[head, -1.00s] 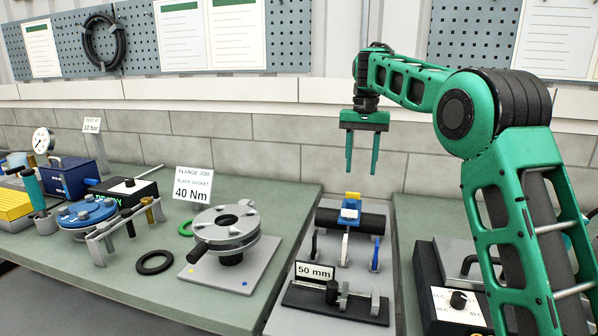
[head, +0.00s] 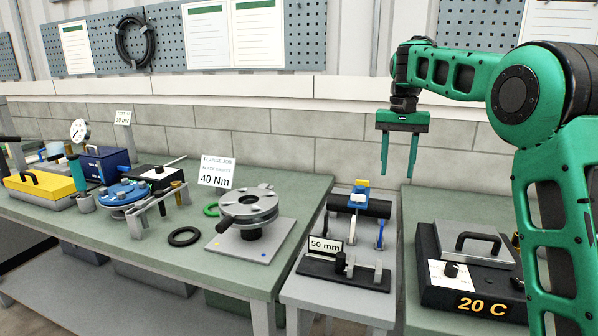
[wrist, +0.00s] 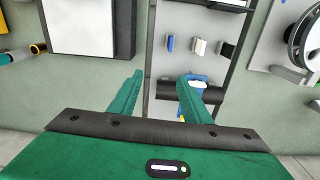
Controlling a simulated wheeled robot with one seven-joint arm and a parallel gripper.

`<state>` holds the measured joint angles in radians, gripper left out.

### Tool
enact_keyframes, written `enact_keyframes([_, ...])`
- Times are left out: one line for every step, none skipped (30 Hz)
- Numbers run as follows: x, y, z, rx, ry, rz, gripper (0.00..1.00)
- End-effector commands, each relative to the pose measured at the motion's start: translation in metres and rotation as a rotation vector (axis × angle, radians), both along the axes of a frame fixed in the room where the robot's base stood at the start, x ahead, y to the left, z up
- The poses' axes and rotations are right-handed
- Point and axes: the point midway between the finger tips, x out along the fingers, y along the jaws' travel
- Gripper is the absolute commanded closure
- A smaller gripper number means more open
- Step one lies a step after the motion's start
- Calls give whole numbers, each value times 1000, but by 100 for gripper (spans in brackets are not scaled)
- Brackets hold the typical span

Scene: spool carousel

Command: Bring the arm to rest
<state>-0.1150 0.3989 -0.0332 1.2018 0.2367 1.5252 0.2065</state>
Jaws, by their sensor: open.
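My gripper (head: 400,158) is open and empty. My green arm is bent at the right of the head view.
The middle bench holds a black pipe (head: 362,206) with a blue and yellow tool (head: 361,193) on it and a 50 mm sign (head: 325,246). A black unit reading 20 C (head: 470,270) stands on the right bench. A flange (head: 250,212) stands on the left bench.

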Motion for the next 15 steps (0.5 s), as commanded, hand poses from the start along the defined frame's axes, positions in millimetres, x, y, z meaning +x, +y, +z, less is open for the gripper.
enact_keyframes([-8,-9,1,-4,1,-8,56])
enact_keyframes([-13,-14,1,-6,2,-11,56])
enact_keyframes([-20,-21,1,-8,0,-16,56])
enact_keyframes([-25,-27,1,-10,1,-21,56])
enact_keyframes([-32,-33,1,-12,1,-25,56])
enact_keyframes([-41,-41,0,-16,2,-31,56])
enact_keyframes([-49,-47,1,-18,0,-35,56])
enact_keyframes([-58,-55,0,-20,1,-40,56])
enact_keyframes([-72,-65,-2,-23,2,-49,56])
enact_keyframes([-84,-74,-3,-25,3,-56,56])
enact_keyframes([-96,-82,-5,-27,3,-63,56])
enact_keyframes([-113,-93,-8,-30,4,-72,56])
enact_keyframes([-127,-101,-11,-30,5,-79,56])
enact_keyframes([-140,-108,-14,-31,5,-86,56])
enact_keyframes([-158,-117,-18,-33,7,-95,56])
